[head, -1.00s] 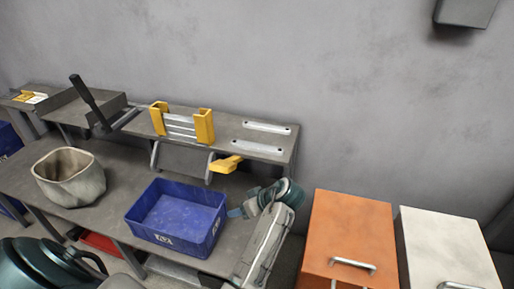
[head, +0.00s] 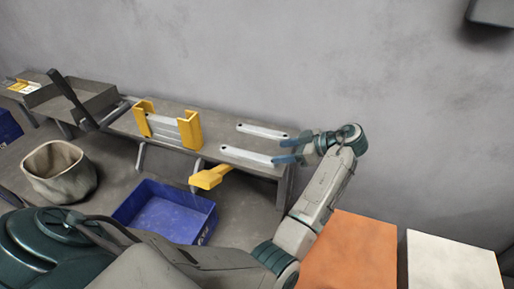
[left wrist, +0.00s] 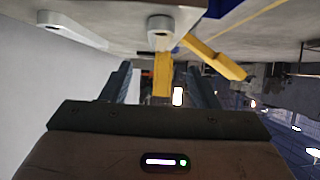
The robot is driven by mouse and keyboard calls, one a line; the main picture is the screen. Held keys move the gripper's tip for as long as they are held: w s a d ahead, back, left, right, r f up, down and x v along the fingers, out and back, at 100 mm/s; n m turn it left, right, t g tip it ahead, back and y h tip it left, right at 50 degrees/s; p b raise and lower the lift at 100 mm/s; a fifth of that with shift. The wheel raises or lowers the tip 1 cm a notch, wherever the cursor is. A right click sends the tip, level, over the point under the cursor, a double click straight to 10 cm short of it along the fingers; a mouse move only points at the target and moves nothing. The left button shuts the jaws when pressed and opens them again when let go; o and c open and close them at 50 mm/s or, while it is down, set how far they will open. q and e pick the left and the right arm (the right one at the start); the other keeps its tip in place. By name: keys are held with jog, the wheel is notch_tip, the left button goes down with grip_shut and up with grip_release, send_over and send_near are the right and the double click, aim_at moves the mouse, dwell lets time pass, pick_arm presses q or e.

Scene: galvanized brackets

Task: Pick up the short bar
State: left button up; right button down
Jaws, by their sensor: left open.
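Two flat pale-grey bars with a hole near each end lie side by side on the grey shelf (head: 215,140): a wall-side bar (head: 260,131) and a front bar (head: 245,155). Contact cannot be told.
A yellow holder (head: 165,124) with grey strips stands left of the bars. A yellow tool (head: 210,178) sticks out at the shelf's front. Below are a blue crate (head: 165,218) and a beige sack-like bin (head: 58,172). Orange (head: 350,250) and white (head: 450,265) cabinets stand right.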

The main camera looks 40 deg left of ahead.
pick_arm(q)
jog(key=p, duration=0.1)
send_near(250, 155)
jog(key=x, duration=0.2)
jog(key=shift+s+a+f, duration=0.25)
jog(key=shift+a+f, duration=0.3)
jog(key=shift+a, duration=0.15)
jog(key=p+x, duration=0.1)
jog(key=x, duration=0.2)
jog(key=shift+s+a+p, duration=0.1)
jog(key=shift+a+p, duration=0.25)
jog(key=shift+a, duration=0.05)
jog(key=shift+a+f, duration=0.2)
jog(key=shift+f, duration=0.05)
grip_shut()
pick_arm(e)
jog(key=s+f, duration=0.5)
jog(key=s, duration=0.1)
jog(key=shift+s+d, duration=0.2)
jog(key=shift+d, duration=0.2)
